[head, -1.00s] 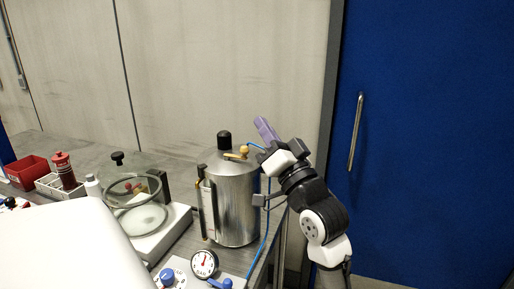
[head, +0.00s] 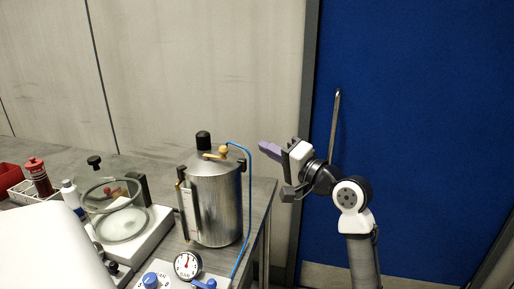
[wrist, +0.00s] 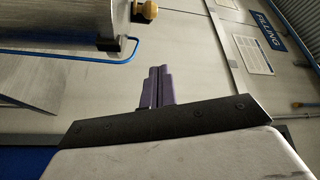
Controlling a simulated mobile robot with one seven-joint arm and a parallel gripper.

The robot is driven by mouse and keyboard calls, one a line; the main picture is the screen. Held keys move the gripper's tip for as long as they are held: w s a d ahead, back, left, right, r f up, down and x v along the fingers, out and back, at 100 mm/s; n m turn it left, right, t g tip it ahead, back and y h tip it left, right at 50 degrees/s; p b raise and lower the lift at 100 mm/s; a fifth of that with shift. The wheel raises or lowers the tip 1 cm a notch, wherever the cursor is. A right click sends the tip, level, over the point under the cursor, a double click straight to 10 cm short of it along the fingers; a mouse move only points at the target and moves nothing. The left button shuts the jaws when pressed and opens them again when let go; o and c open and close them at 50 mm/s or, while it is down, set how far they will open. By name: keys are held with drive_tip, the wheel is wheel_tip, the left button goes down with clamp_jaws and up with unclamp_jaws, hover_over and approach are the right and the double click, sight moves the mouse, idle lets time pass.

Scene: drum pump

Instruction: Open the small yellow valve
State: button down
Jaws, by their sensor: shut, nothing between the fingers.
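The small yellow valve (head: 216,154) sits on the lid of a silver metal drum (head: 216,205), with its yellow lever lying roughly sideways. In the wrist view, a yellow knob (wrist: 148,10) shows at the drum's end near the top edge. My gripper (head: 266,147) has purple fingers and is shut and empty. It is in the air to the right of the drum and its valve, apart from both. In the wrist view, the shut fingers (wrist: 156,86) stand together in the middle.
A blue hose (head: 250,190) runs from the drum's top down its right side. A dial gauge (head: 187,265) is in front of the drum. A glass vessel on a white base (head: 130,240) is at the left. A blue door with a handle (head: 335,120) stands behind my arm.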

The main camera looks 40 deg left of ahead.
drive_tip(key=a+p, duration=0.1)
drive_tip(key=a, duration=0.2)
drive_tip(key=a+r+p, duration=0.1)
drive_tip(key=a, duration=0.2)
drive_tip(key=a+p, duration=0.1)
drive_tip(key=a, duration=0.2)
drive_tip(key=shift+s+r, duration=0.2)
drive_tip(key=shift+r, duration=0.1)
drive_tip(key=shift+s+d+f+p, duration=0.3)
drive_tip(key=shift+s+f, duration=0.05)
drive_tip(key=shift+s, duration=0.2)
drive_tip(key=shift+s+d+f+p, duration=0.3)
drive_tip(key=shift+s, duration=0.2)
drive_tip(key=shift+s+d+f, duration=0.25)
drive_tip(key=shift+s+f, duration=0.15)
drive_tip(key=shift+s, duration=0.25)
